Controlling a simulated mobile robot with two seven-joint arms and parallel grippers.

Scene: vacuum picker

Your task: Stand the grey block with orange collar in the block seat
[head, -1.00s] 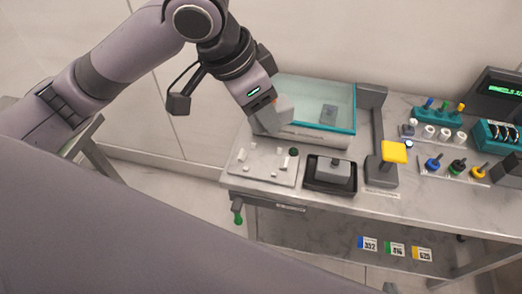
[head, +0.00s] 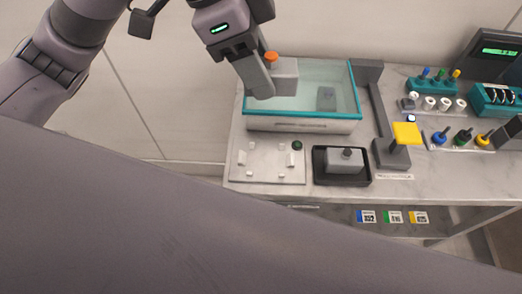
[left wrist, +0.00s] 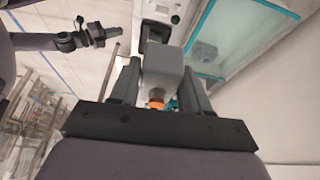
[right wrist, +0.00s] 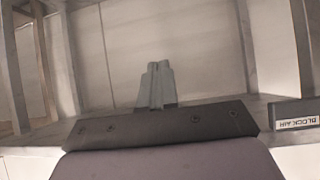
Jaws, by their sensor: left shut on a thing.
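The grey block with orange collar (head: 286,78) is held in my left gripper (head: 263,86), over the left part of the teal-rimmed clear bin (head: 300,122) in the head view. Its orange collar shows at the top. The left wrist view also shows the block (left wrist: 162,68) between both fingers, with the collar nearest the palm. My right gripper (right wrist: 157,84) shows only in its wrist view, its fingers together and empty. I cannot tell for sure which part is the block seat; a small grey piece (head: 326,98) lies inside the bin.
In front of the bin, a pale plate (head: 268,172) carries several white pegs and a green knob. Beside it stands a black tray (head: 343,181) with a grey knobbed block. A dark post with a yellow pad (head: 407,133) stands right of the bin. Coloured plugs fill the right side.

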